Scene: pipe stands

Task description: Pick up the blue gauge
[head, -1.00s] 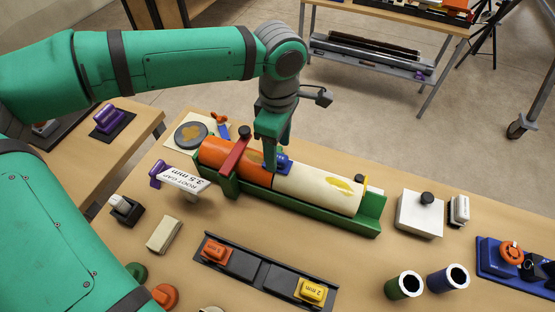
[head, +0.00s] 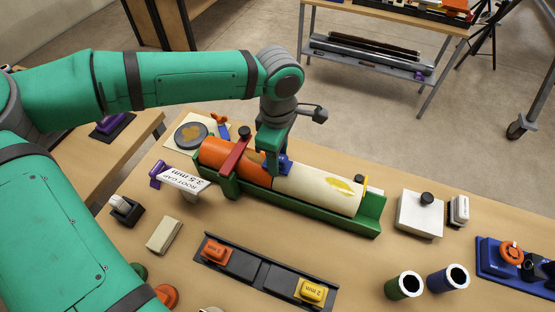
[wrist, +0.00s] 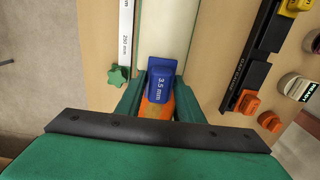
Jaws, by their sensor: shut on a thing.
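The blue gauge (wrist: 159,82), marked 3.5 mm, sits at the joint between the orange pipe (head: 223,155) and the cream pipe (head: 318,190). In the head view the blue gauge (head: 285,165) is partly hidden behind my gripper (head: 273,167). In the wrist view my gripper (wrist: 160,98) has its green fingers on either side of the gauge, shut on it. The two pipes lie end to end in a green cradle (head: 310,220). I cannot tell whether the gauge is clear of the pipes.
A white sign (head: 184,179) reads root gap 3.5 mm. In front lies a black rack (head: 265,270) with an orange gauge (head: 216,250) and a yellow gauge (head: 311,290). Dark tubes stand at the right.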

